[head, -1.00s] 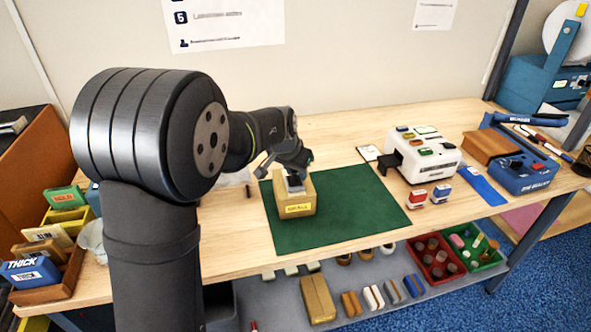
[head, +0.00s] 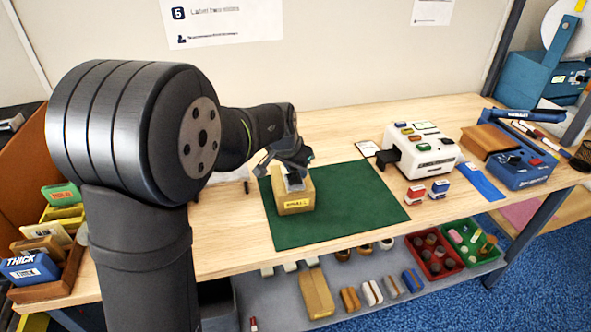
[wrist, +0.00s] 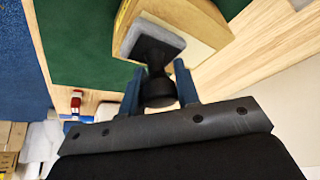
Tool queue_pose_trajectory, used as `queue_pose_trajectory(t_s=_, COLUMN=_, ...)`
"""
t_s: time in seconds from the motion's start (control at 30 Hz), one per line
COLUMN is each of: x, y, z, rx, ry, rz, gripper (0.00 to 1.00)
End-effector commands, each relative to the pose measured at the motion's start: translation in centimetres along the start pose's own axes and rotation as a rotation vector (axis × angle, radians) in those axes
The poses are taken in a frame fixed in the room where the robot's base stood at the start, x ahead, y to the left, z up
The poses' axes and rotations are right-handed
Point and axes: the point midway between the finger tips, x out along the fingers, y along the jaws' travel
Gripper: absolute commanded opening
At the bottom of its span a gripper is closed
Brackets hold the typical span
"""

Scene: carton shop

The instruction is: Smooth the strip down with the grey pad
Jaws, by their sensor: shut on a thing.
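A small tan carton (head: 293,202) with a yellow label on its front stands on the green mat (head: 345,207). It also shows at the top of the wrist view (wrist: 200,14). My gripper (head: 290,170) is shut on the black knob of the grey pad (wrist: 160,38). In the wrist view the pad lies flat at the carton's top face and seems to touch it. In the head view the pad (head: 294,183) is a small grey shape on top of the carton.
A white label machine (head: 425,155) and two small stamps (head: 428,191) stand right of the mat. A blue tool case (head: 518,170) is farther right. Crates with coloured blocks (head: 50,240) are at the left. The mat's right part is clear.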

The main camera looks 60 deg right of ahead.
Motion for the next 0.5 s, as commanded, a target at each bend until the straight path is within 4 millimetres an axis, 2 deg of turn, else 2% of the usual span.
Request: queue_pose_trajectory(t_s=0.5, x=-4.0, y=-0.1, z=-1.8, rx=0.001, ry=0.003, rz=-0.001, gripper=0.11)
